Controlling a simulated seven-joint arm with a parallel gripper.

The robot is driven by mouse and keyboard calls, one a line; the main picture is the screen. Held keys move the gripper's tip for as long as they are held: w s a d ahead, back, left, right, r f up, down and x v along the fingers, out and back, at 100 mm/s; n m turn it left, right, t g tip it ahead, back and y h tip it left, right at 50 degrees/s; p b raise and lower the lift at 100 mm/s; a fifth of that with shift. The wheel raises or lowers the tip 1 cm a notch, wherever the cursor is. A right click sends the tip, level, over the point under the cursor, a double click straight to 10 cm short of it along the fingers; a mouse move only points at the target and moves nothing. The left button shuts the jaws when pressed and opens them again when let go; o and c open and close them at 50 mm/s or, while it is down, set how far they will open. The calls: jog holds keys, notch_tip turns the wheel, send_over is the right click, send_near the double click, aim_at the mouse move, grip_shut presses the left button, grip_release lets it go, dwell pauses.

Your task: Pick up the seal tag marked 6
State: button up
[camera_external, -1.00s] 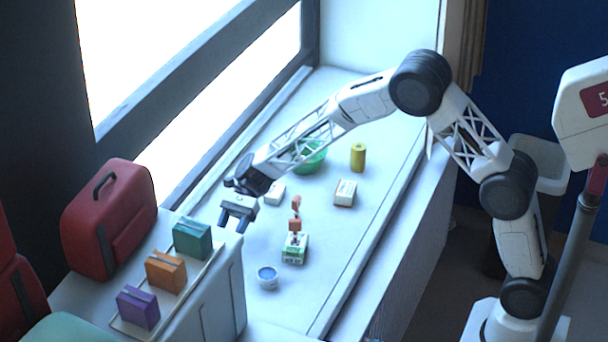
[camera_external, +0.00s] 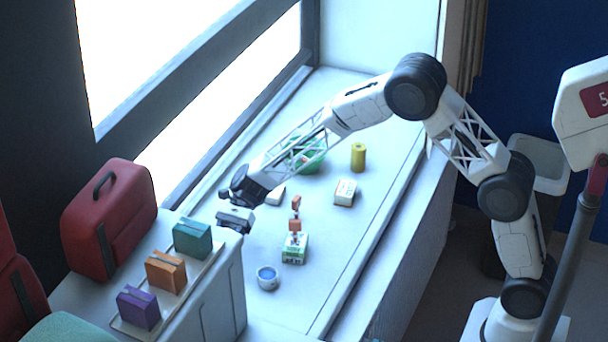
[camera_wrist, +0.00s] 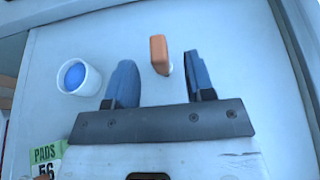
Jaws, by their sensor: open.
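Two small orange tags, one (camera_external: 296,202) farther back and one (camera_external: 294,225) nearer, show by the green and white box in the external view. No number is readable on either, so I cannot tell which is marked 6. In the wrist view one orange tag (camera_wrist: 158,50) appears between the fingertips, with a bit of white at its lower end; its face shows no readable mark. My gripper (camera_external: 235,224) is open and empty, left of the tags in the external view. Its two blue fingers (camera_wrist: 158,78) stand apart in the wrist view.
A white cup with blue inside (camera_external: 267,278) and a green and white box (camera_external: 294,250) stand on the counter. A white box (camera_external: 345,193), yellow can (camera_external: 358,157) and green bowl (camera_external: 312,160) stand farther back. Purple (camera_external: 138,308), orange (camera_external: 166,271) and teal (camera_external: 192,238) blocks sit at left.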

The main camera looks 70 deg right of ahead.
jog(key=shift+x, duration=2.1)
jog(key=shift+c, duration=0.2)
grip_shut()
